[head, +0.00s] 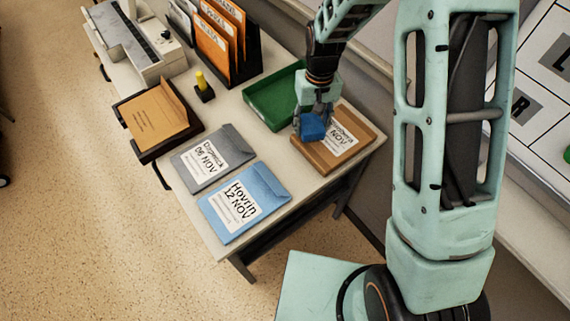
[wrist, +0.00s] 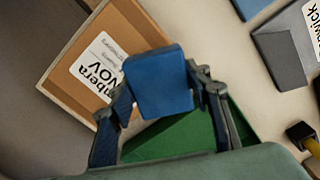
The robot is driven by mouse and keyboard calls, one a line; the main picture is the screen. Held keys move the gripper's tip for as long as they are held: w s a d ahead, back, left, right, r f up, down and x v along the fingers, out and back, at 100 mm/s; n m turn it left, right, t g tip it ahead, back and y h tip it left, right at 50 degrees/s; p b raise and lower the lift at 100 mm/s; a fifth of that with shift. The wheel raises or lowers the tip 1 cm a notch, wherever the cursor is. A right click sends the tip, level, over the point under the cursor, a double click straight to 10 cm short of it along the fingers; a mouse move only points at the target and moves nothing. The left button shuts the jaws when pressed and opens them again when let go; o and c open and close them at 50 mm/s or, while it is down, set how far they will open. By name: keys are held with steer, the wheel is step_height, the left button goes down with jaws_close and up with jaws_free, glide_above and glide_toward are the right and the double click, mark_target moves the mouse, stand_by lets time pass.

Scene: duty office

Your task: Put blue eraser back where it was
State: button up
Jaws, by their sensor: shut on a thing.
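The blue eraser (head: 312,127) is a blue block held in my gripper (head: 314,112). In the wrist view the blue eraser (wrist: 160,82) sits between the two fingers of my gripper (wrist: 162,92), which are shut on it. In the head view it is in front of the left part of a brown box or folder with a white label (head: 335,140), near the green tray (head: 272,98). I cannot tell whether it touches the brown box. In the wrist view the labelled brown box (wrist: 70,90) is at left and the green tray (wrist: 170,138) lies behind the fingers.
A grey envelope (head: 212,155) and a blue envelope (head: 243,203) lie on the table's front part. A brown folder in a dark tray (head: 157,117), a yellow marker in a black holder (head: 203,86) and an orange file rack (head: 222,35) stand further back. The wall is at right.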

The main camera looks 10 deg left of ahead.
steer(key=s+a+r+n+b, duration=0.3)
steer(key=a, duration=0.7)
steer(key=s+a+r+n+b, duration=0.2)
steer(key=s+a+r, duration=0.1)
steer(key=a, duration=0.7)
glide_above(284, 161)
steer(key=a, duration=0.1)
step_height(284, 161, down, 9)
steer(key=shift+r+b, duration=0.15)
steer(key=shift+b, duration=0.3)
steer(key=shift+d+f, duration=0.3)
steer(key=shift+f, duration=0.1)
steer(key=shift+d+f, duration=0.2)
steer(key=shift+f, duration=1.65)
steer(key=o, duration=0.7)
steer(key=shift+f+b, duration=0.1)
steer(key=shift+b, duration=0.2)
steer(key=shift+o, duration=0.6)
